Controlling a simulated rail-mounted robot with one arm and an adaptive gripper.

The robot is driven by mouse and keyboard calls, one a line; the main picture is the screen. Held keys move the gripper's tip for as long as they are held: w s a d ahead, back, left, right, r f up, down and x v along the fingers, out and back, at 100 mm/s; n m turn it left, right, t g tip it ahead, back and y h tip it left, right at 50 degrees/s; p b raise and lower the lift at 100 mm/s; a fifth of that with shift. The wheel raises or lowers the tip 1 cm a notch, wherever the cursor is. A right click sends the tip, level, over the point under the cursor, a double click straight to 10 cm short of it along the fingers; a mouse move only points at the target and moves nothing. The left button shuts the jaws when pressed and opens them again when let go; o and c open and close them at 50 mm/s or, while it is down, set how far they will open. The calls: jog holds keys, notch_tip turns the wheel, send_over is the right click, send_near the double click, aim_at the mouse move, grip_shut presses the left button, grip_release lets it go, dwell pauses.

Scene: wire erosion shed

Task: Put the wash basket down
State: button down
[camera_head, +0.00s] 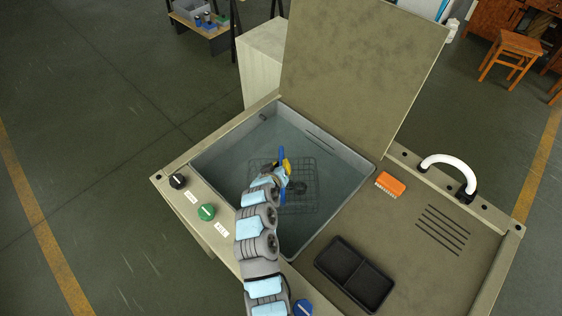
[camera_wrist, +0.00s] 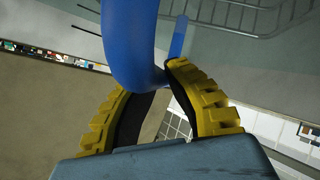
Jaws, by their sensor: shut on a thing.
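The wash basket (camera_head: 300,190) is a dark wire basket inside the open tank (camera_head: 225,160) of the washing machine. Its blue handle (camera_head: 281,154) rises above it. My gripper (camera_head: 284,168), with yellow fingers, is shut on the blue handle. In the wrist view the thick blue handle (camera_wrist: 135,45) passes between the yellow fingers of my gripper (camera_wrist: 155,85). Some wires of the basket (camera_wrist: 250,14) show at the top right there. I cannot tell whether the basket touches the tank floor. My arm hides part of its left side.
The tank's lid (camera_head: 365,70) stands open at the back. On the deck to the right lie an orange brush (camera_head: 390,184), a black two-part tray (camera_head: 355,273) and a white curved hose (camera_head: 450,162). Knobs, including a green one (camera_head: 206,211), line the left front edge.

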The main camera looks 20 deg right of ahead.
jog(key=shift+w+d+f, duration=0.1)
jog(key=shift+f, duration=1.8)
jog(key=c, duration=1.2)
grip_release()
jog(key=v, duration=0.7)
jog(key=shift+a, duration=0.25)
jog(key=shift+r, duration=0.1)
